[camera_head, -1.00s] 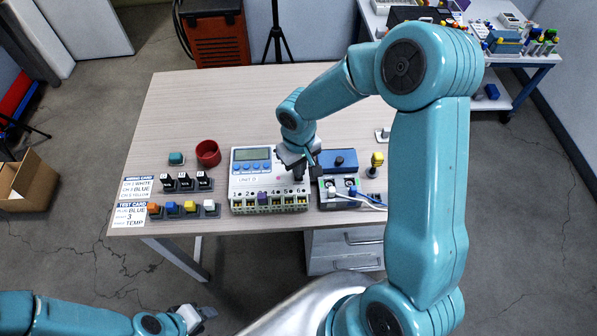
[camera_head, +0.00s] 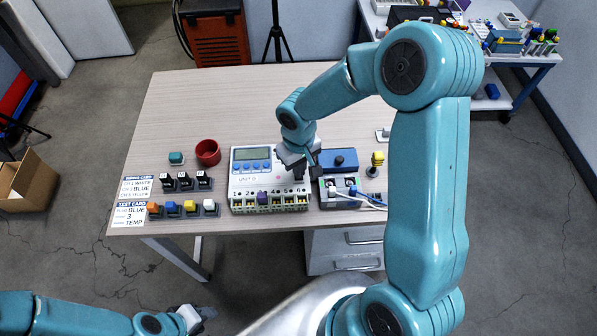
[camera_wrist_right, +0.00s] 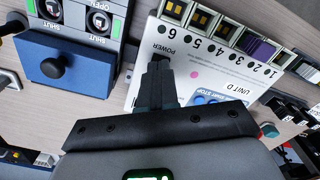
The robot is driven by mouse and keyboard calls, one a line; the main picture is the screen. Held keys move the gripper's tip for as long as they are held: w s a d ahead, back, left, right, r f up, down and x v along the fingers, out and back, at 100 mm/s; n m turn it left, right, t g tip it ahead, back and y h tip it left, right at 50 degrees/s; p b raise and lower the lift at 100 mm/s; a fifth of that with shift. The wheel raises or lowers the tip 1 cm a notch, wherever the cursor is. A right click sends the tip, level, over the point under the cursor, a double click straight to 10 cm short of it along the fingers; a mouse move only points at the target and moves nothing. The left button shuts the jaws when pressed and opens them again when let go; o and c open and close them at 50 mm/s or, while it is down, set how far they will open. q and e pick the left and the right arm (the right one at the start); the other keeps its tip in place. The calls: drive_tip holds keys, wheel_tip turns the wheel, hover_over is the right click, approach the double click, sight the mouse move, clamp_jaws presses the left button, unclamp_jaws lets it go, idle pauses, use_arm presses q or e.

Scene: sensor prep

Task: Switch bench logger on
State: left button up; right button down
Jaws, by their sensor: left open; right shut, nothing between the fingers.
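The bench logger (camera_head: 250,180) is a white unit marked "UNIT D", with a grey display, blue buttons and a row of terminals along its front. My right gripper (camera_head: 299,175) is shut and empty at the logger's right side. In the right wrist view its fingertips (camera_wrist_right: 158,62) are close over the logger's white face (camera_wrist_right: 205,70), beside the printed word "POWER". The fingers hide the power switch, and I cannot tell whether they touch it. The display shows no readable text. My left gripper (camera_head: 201,313) is open and empty, low in front of the table.
Coloured plugs (camera_head: 190,207), black blocks (camera_head: 185,182), a red cup (camera_head: 208,152) and two cards (camera_head: 129,214) lie left. The table's back (camera_head: 220,100) is clear.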

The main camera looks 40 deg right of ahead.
drive_tip(key=shift+f+b, duration=0.7)
drive_tip(key=shift+f, duration=0.05)
drive_tip(key=shift+r, duration=0.1)
drive_tip(key=shift+r+p, duration=2.3)
drive_tip(key=shift+r, duration=1.2)
drive_tip(key=shift+f, duration=0.1)
